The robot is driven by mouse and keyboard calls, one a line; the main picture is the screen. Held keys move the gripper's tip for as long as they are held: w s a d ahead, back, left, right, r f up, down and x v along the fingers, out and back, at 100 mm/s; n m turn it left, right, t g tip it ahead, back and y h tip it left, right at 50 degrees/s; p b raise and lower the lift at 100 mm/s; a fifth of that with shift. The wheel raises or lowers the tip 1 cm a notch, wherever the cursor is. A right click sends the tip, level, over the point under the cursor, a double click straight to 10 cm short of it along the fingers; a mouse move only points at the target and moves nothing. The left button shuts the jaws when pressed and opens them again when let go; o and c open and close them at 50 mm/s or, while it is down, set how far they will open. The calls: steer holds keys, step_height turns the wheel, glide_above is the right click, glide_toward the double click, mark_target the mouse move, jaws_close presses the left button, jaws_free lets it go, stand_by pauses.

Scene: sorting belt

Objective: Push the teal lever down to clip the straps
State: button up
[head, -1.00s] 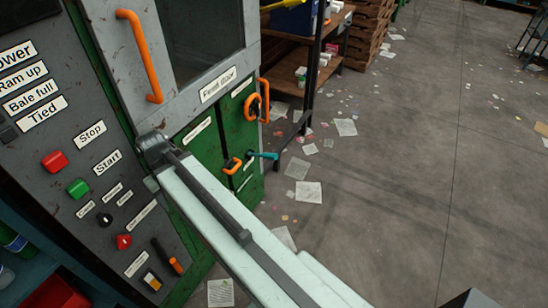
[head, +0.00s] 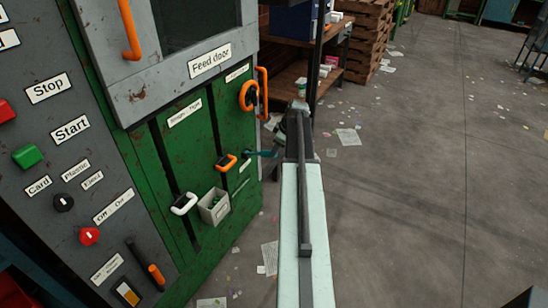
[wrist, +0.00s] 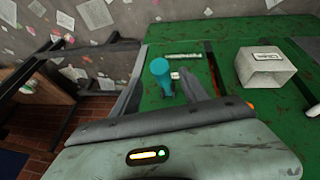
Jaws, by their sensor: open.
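The teal lever (head: 262,153) sticks out from the green machine's side in the head view, partly hidden by the end of my arm. In the wrist view the teal lever (wrist: 161,72) shows with its rounded end, in front of the green panel. My gripper (wrist: 160,88) is open, its dark fingers on either side of the lever's line of sight. I cannot tell whether they touch it. In the head view my gripper (head: 299,122) is at the far end of my pale arm, just right of the lever. The straps are not visible.
The green machine front (head: 160,150) carries a feed door, an orange handle (head: 227,162), a white handle (head: 184,204) and a small grey box (head: 214,206). The box also shows in the wrist view (wrist: 265,68). A shelf (head: 290,75) stands behind. Open floor with scattered paper lies right.

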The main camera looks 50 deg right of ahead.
mark_target(261, 153)
steer(key=b+x, duration=0.5)
steer(key=x, duration=0.2)
steer(key=shift+r, duration=0.1)
jaws_close()
steer(key=shift+s, duration=0.1)
stand_by(0.9)
